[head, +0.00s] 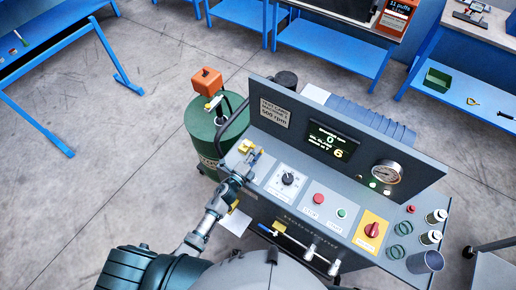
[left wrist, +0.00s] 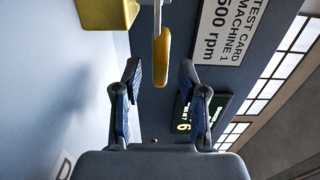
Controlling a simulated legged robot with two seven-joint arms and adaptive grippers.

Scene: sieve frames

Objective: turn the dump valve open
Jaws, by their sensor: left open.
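A lever with a yellow grip (left wrist: 161,62) on a pale metal arm shows in the left wrist view, beside a yellow block (left wrist: 101,12). In the head view, the yellow fitting (head: 249,148) stands at the left end of the grey machine's panel. No label shows which part is the dump valve. My left gripper (head: 244,166) is open, close to this fitting. In the left wrist view, the grip's end lies near the gap between the fingertips, with space on both sides. Contact is not visible. My right gripper is out of view.
The grey machine (head: 316,228) carries a dial (head: 288,179), buttons, a red switch (head: 372,230) and an upright display board (head: 345,133). A blue-handled fitting (head: 267,230) is on its front. A green drum (head: 212,137) stands close behind on the left. Open floor lies left.

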